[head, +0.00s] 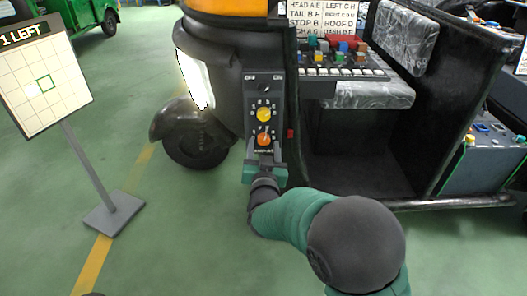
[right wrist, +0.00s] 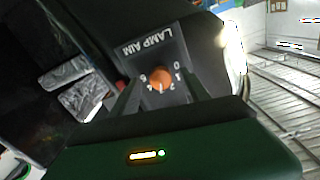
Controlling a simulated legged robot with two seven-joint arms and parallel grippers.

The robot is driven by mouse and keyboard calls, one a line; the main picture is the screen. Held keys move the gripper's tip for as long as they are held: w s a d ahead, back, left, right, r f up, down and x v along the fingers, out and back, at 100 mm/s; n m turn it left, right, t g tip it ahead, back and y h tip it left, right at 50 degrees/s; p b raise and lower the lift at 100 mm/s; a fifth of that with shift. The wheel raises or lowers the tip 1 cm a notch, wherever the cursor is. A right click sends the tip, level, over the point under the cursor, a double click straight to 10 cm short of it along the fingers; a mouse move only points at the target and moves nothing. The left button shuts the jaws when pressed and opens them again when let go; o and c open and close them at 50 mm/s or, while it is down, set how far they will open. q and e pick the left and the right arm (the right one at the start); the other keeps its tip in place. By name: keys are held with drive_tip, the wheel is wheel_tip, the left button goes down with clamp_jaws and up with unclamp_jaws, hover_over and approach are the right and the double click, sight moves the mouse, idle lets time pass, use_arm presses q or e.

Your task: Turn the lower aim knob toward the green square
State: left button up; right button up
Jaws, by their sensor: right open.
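The lower aim knob (head: 264,139) is orange and sits low on a dark upright panel (head: 263,103) on the vehicle's front. It also shows in the right wrist view (right wrist: 161,79), below the words LAMP AIM, with numbers around it. My right gripper (head: 264,154) is just below the knob in the head view. In the right wrist view its open fingers stand on either side of the knob; whether they touch it I cannot tell. My left gripper is not in view.
A yellow knob (head: 264,114) and an OFF/ON switch (head: 267,89) are above the orange knob. A lit headlamp (head: 194,75) is left of the panel. A tray of coloured blocks (head: 340,72) is at the right.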

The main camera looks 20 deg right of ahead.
drive_tip(key=shift+w+d, duration=0.2)
drive_tip(key=shift+w, duration=0.4)
clamp_jaws()
drive_tip(key=m+b, duration=0.1)
drive_tip(key=m, duration=0.2)
drive_tip(key=shift+f+m+b, duration=0.1)
drive_tip(key=shift+m+b, duration=0.2)
drive_tip(key=shift+b, duration=0.1)
drive_tip(key=shift+m+b, duration=0.85)
drive_tip(key=shift+m, duration=1.15)
unclamp_jaws()
